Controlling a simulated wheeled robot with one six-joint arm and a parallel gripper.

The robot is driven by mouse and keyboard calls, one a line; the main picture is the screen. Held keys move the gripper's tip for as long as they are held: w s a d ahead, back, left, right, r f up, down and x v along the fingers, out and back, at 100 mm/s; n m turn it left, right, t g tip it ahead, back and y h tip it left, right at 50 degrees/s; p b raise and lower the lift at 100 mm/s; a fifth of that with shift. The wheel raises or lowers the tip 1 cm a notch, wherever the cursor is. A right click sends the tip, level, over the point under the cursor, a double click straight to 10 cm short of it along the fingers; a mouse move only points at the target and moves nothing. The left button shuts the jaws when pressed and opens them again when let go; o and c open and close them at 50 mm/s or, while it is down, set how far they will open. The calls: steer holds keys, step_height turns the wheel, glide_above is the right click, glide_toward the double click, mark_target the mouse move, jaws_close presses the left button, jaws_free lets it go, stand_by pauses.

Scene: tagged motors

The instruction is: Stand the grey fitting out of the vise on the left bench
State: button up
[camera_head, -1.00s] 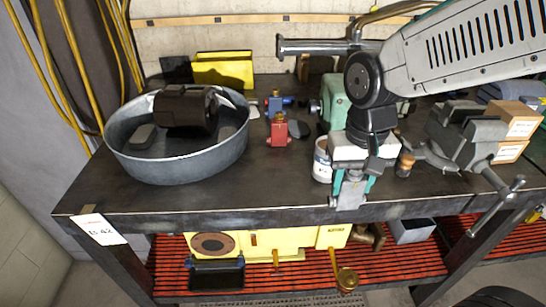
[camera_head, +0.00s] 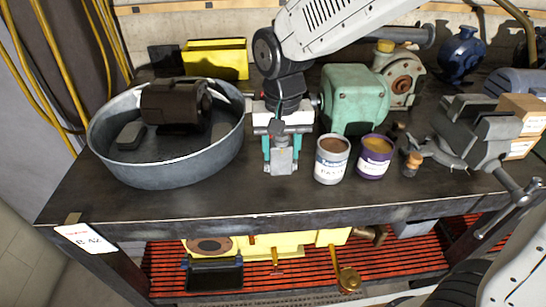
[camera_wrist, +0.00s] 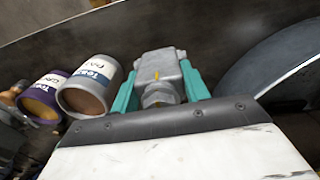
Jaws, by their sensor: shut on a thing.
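My gripper (camera_head: 281,150) is shut on the grey fitting (camera_head: 281,163), between its teal fingers over the bench top (camera_head: 215,195). The fitting hangs upright below the wrist, and I cannot tell whether its bottom touches the bench. In the wrist view the fitting (camera_wrist: 160,72), a blocky grey metal body with a hex nut end, sits between both fingers. The vise (camera_head: 470,130) stands at the right of the bench, with no fitting seen in its jaws.
A metal tub (camera_head: 165,170) with a dark motor is close on the left. A white can (camera_head: 331,160) and a purple can (camera_head: 375,156) stand close on the right. A green motor (camera_head: 354,98) is behind. The bench's front strip is clear.

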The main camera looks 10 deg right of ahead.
mark_target(272, 159)
steer(key=shift+w+a+f, duration=0.15)
steer(key=shift+w+a, duration=0.4)
steer(key=shift+a, duration=0.35)
steer(key=shift+f, duration=1.65)
steer(key=shift+f, duration=0.15)
steer(key=o, duration=1.2)
